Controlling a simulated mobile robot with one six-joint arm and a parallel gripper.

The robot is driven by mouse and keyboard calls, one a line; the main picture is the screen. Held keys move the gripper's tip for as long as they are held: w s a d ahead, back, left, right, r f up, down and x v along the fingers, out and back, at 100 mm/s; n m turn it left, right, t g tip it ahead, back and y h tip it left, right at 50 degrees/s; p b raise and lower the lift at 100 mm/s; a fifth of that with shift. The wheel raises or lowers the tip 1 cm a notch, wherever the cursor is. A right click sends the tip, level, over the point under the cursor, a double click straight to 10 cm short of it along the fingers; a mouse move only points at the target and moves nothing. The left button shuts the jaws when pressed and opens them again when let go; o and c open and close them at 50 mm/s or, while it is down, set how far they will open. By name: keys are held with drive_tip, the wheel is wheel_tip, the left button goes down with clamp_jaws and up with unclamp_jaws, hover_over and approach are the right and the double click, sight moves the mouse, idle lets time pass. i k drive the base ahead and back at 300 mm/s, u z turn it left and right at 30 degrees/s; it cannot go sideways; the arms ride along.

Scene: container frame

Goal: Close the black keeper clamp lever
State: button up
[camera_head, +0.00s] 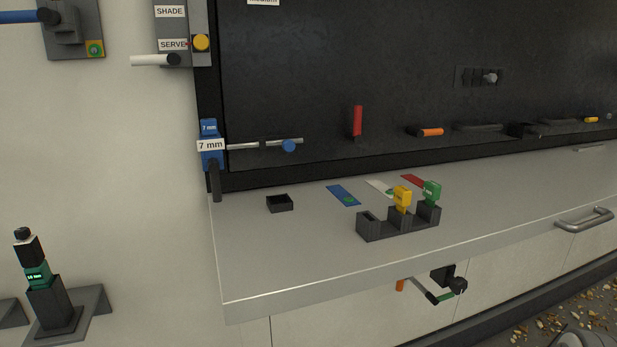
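No part is labelled as the keeper clamp. A black bar like a lever (216,183) hangs down below the blue block (209,128) at the dark panel's lower left edge. The block carries a "7 mm" label (211,145), and a metal rod with a blue knob (289,146) reaches right from it. I cannot tell whether this bar is the keeper clamp lever, or whether it is open or closed. A black crank-like piece (425,292) with orange and green parts sits under the counter edge. My gripper is not in view.
A grey counter (270,270) holds a small black tray (280,203), coloured cards and a dark holder (378,230) with yellow and green pieces. A metal handle (584,219) juts from its front. A black stand (53,308) is at lower left. The counter's left front is clear.

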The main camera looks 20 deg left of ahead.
sight(213, 167)
drive_tip(key=z, duration=0.1)
drive_tip(key=k, duration=1.3)
drive_tip(key=u, duration=1)
drive_tip(key=i, duration=1)
drive_tip(key=z, duration=0.05)
